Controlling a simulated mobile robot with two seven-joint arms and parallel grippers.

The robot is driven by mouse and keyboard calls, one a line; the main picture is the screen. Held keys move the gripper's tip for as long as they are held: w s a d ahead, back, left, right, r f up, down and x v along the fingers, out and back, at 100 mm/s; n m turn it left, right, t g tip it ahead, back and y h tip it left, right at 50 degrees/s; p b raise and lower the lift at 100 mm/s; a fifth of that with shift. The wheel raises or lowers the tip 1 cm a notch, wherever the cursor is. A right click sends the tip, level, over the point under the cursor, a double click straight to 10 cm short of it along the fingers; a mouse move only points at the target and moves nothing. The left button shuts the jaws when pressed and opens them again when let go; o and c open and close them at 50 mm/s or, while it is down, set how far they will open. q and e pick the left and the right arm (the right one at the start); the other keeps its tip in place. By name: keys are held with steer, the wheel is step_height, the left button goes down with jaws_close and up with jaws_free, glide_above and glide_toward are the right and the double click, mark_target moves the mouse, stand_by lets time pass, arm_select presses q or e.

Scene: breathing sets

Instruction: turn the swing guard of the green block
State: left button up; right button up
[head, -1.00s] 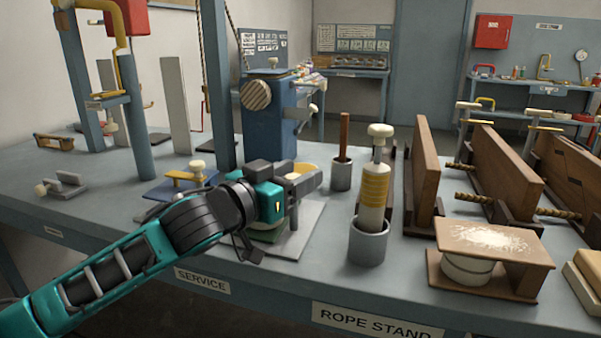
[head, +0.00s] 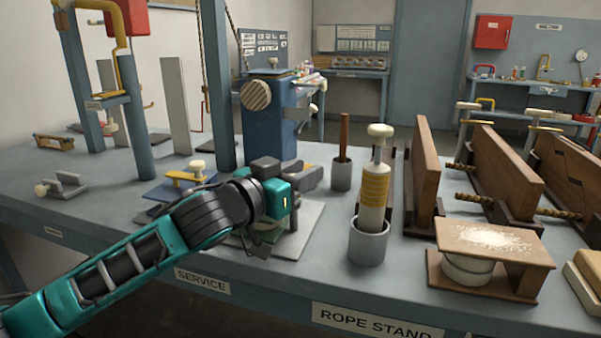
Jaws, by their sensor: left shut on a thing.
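My left gripper (head: 290,172) is over the grey base plate (head: 302,228) near the front of the bench, with its fingers pointing away and to the right. It is shut on a part that I take to be the swing guard; its own body hides most of that part. The green block is mostly hidden beneath my gripper and wrist, with only a little green showing low on the plate. A small yellowish piece shows just behind the fingers. My right gripper is not in view.
A grey cup (head: 369,241) with a yellow-banded plunger stands close on the right, and a smaller cup (head: 341,174) with a brown rod is behind it. A blue machine (head: 268,125) stands behind the gripper. A blue pad (head: 176,188) with a yellow handle lies to the left.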

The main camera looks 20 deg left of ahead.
arm_select(q)
jaws_close()
steer(key=shift+d+y, duration=0.1)
steer(key=shift+y, duration=0.2)
steer(key=shift+w+a+n+t+y+p, duration=0.15)
steer(key=shift+n+t+y, duration=0.1)
steer(key=shift+n+y, duration=0.65)
steer(key=shift+s+a+n+t+y+p, duration=0.15)
steer(key=shift+n+t+y, duration=0.3)
steer(key=shift+y, duration=0.7)
steer(key=shift+w+a+n+t+y+p, duration=0.1)
steer(key=shift+n+y+p, duration=0.05)
steer(key=shift+n+y, duration=0.8)
steer(key=o, duration=0.9)
jaws_free()
